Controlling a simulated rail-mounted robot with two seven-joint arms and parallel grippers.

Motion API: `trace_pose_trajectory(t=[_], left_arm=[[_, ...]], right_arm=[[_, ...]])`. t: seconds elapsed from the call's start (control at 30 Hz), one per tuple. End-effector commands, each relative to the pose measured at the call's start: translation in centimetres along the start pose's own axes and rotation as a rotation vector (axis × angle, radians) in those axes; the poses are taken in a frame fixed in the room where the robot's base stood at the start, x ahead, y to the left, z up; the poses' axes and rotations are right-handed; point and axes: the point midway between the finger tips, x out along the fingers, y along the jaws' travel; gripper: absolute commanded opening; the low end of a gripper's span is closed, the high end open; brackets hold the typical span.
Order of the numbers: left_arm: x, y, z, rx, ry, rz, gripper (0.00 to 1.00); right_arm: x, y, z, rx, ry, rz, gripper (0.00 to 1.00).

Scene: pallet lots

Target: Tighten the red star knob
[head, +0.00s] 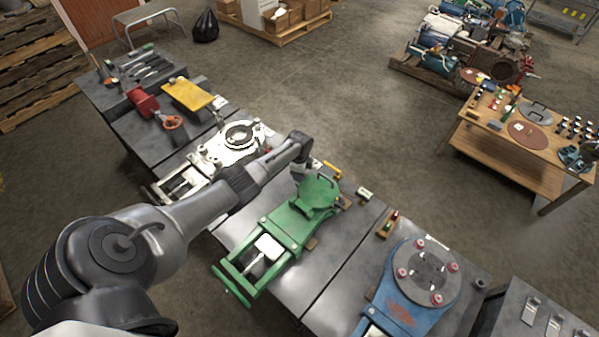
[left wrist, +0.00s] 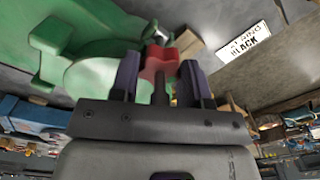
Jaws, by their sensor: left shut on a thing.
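A red star knob (left wrist: 160,62) shows in the left wrist view beside the green fixture (left wrist: 95,72). My left gripper (left wrist: 159,70) has one dark finger on each side of the knob and is shut on it. In the head view the green fixture (head: 278,232) stands on the middle grey bench, its round plate at the far end. My left gripper (head: 303,174) is at that round plate, pointing down. The knob is hidden there behind my wrist. My right gripper is in neither view.
A blue fixture (head: 385,307) with several red knobs on its round plate stands to the right. A white fixture (head: 213,158) stands to the left, behind my arm.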

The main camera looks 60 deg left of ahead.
Motion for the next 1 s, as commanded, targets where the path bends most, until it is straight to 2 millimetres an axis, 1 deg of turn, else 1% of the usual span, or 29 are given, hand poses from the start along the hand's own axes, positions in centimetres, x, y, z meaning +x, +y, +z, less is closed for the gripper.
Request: trace_pose_trajectory(t=[0.5,0.53,0.6,0.8,1.0], left_arm=[[0.01,0.0,0.03,0.009,0.0,0.0,0.19],[0.01,0.0,0.03,0.009,0.0,0.0,0.44],[0.01,0.0,0.03,0.008,0.0,0.0,0.51],[0.01,0.0,0.02,0.008,0.0,0.0,0.68],[-0.04,0.0,0.02,0.008,0.0,0.0,0.68]], right_arm=[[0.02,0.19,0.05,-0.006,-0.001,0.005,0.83],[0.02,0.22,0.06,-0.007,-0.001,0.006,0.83],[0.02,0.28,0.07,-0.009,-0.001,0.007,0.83],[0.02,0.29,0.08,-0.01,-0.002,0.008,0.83],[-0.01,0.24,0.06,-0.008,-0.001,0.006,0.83]])
